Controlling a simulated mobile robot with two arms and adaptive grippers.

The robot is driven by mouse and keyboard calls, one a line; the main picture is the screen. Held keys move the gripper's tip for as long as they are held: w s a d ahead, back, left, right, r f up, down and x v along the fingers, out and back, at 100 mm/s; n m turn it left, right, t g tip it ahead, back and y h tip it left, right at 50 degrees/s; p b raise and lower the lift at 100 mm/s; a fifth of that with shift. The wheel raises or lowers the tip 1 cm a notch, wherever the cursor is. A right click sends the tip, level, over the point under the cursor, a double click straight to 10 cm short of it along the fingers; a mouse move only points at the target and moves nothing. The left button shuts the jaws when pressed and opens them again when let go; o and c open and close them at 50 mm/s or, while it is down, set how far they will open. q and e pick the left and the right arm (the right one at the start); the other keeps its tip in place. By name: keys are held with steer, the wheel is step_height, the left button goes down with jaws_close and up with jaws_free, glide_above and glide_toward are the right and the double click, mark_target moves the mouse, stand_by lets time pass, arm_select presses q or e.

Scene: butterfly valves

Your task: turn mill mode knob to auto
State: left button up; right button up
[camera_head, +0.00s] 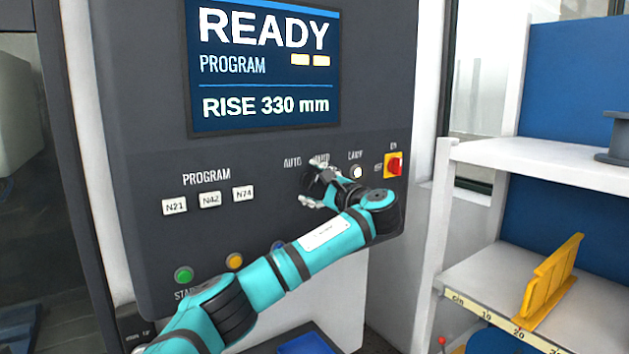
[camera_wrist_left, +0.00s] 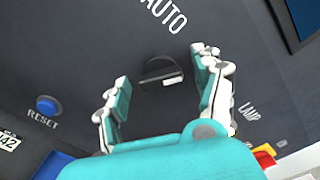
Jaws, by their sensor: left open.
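The mode knob (camera_wrist_left: 158,70) is a dark round knob with a raised bar and a pale mark at one end, on the dark mill panel. It shows in the left wrist view below the AUTO label (camera_wrist_left: 170,18). My left gripper (camera_wrist_left: 160,80) is open, with one teal-padded finger on each side of the knob and a gap to each. The depth between fingertips and knob is hard to tell. In the head view my left gripper (camera_head: 314,186) is at the panel under the AUTO label (camera_head: 292,162) and hides the knob. My right gripper is not in view.
A lamp button (camera_head: 357,171) and a red switch on yellow (camera_head: 393,165) sit right of my gripper. A blue reset button (camera_wrist_left: 48,105), program buttons (camera_head: 210,199), green (camera_head: 184,274) and orange (camera_head: 234,261) buttons lie left. White shelves (camera_head: 560,165) stand right.

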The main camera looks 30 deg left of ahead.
arm_select(q)
steer(key=shift+c, duration=1.4)
steer(key=c, duration=0.9)
steer(key=shift+f+b, duration=0.2)
steer(key=shift+b, duration=0.45)
steer(key=n+b, duration=0.3)
steer(key=b, duration=0.1)
steer(key=n+b, duration=0.3)
steer(key=b, duration=0.1)
steer(key=shift+d+f+n, duration=0.1)
steer(key=shift+f+n, duration=0.1)
steer(key=shift+n, duration=0.2)
steer(key=n+b, duration=0.2)
steer(key=n, duration=0.1)
steer(key=shift+b, duration=0.3)
steer(key=shift+w+r+n+b, duration=0.1)
steer(key=shift+n+b, duration=0.35)
steer(key=shift+n, duration=0.45)
